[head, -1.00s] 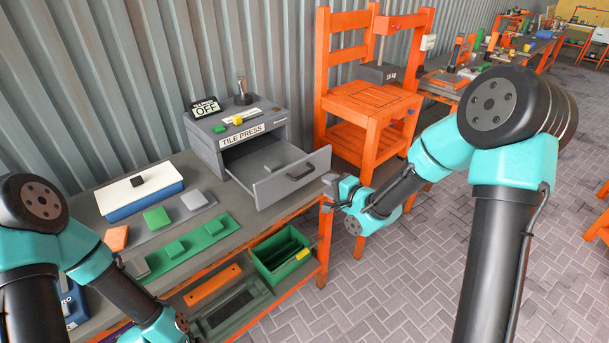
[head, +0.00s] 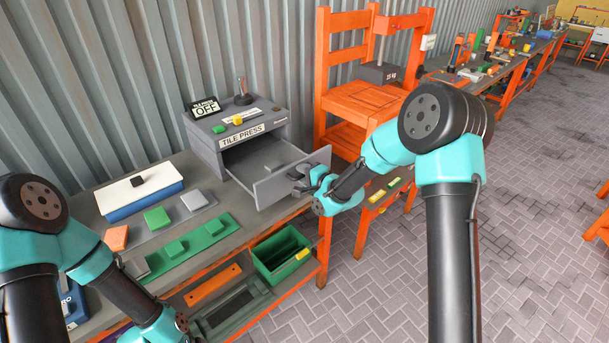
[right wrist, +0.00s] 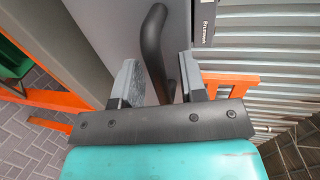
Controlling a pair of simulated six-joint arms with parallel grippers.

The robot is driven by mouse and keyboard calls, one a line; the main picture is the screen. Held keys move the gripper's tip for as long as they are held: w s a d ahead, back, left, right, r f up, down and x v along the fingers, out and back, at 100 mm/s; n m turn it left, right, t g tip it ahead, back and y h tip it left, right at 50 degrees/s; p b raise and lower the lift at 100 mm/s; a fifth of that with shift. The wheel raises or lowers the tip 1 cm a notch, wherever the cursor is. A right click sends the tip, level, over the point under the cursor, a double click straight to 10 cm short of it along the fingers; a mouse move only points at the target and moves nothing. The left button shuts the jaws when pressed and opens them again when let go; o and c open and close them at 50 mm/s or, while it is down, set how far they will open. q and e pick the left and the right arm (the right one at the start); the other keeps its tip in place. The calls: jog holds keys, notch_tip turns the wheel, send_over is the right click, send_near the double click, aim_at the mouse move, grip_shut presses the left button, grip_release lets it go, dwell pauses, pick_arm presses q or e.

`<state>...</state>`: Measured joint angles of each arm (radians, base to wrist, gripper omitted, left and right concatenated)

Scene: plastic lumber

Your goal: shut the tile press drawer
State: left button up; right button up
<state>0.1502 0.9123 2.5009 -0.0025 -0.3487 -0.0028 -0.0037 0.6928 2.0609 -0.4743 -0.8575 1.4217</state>
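The grey tile press (head: 238,140) stands on the workbench with its drawer (head: 285,178) pulled out toward the right front. The dark bar handle on the drawer front is largely hidden by my right gripper (head: 300,178) in the head view. In the right wrist view, the handle (right wrist: 157,50) stands between the two fingers of my right gripper (right wrist: 158,82), with gaps showing, so the gripper is open around it. A grey block lies inside the drawer. My left gripper (head: 184,323) is at the bottom edge of the head view, and its fingers do not show clearly.
A white-and-blue box (head: 140,190), an orange tile (head: 116,237) and green tiles (head: 158,217) lie left of the press. A green bin (head: 280,255) sits on the shelf below. An orange stand (head: 345,95) with a weight is behind the drawer.

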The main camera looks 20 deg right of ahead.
grip_shut()
dwell(0.3)
jog(key=shift+w, duration=0.15)
